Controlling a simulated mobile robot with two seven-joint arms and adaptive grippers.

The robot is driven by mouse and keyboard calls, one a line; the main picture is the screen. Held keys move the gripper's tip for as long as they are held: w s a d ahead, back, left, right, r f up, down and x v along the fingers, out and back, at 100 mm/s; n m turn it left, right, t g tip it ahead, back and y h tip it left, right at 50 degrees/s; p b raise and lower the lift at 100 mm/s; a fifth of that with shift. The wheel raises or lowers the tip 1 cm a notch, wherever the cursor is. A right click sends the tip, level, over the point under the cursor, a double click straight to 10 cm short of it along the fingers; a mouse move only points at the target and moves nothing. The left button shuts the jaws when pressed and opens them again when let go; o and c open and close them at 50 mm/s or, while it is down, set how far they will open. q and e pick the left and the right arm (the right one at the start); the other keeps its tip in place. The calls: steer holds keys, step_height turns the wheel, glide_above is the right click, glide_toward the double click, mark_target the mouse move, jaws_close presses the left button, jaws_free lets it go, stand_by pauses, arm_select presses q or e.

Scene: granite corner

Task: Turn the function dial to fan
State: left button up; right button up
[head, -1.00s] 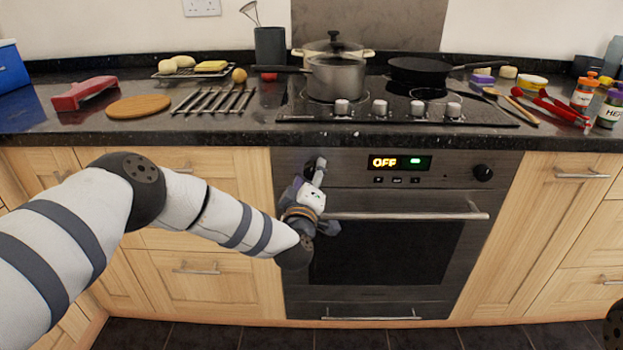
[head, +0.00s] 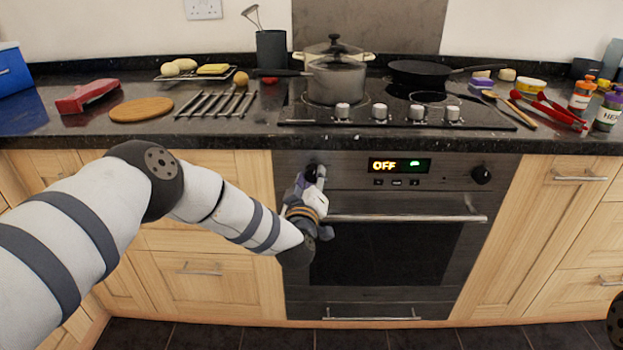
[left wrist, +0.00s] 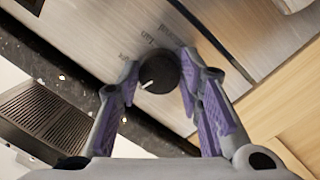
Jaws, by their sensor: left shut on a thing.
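The function dial is the black round knob (head: 310,172) at the left of the oven's control panel, partly hidden by my gripper in the head view. In the left wrist view the dial (left wrist: 157,73) shows a white pointer mark. My left gripper (head: 316,175) is at the dial, and its two purple-padded fingers (left wrist: 159,68) are shut on it from both sides. The oven display (head: 399,165) reads OFF in orange, with a small green symbol to its right. My right gripper is out of view.
A second black knob (head: 481,174) sits at the panel's right. The oven door handle (head: 410,218) runs just below and right of my gripper.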

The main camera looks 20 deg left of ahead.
arm_select(q)
steer(key=m, duration=0.2)
steer(key=shift+r+m, duration=0.15)
steer(key=shift+m, duration=0.25)
steer(key=m, duration=0.2)
steer(key=shift+m+g+p, duration=0.3)
steer(key=shift+p, duration=0.1)
steer(key=shift+m+y, duration=0.3)
steer(key=shift+m, duration=0.9)
steer(key=m, duration=0.2)
steer(key=shift+m, duration=0.3)
steer(key=m+y, duration=0.1)
steer(key=m, duration=0.2)
steer(key=shift+m+g+b, duration=0.3)
steer(key=shift+m+g, duration=0.1)
steer(key=shift+m+y+b, duration=0.4)
steer(key=shift+m+b, duration=0.15)
steer(key=shift+m, duration=1.75)
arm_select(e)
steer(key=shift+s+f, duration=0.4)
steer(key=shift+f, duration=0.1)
arm_select(q)
steer(key=o, duration=1.2)
steer(key=shift+c, duration=0.2)
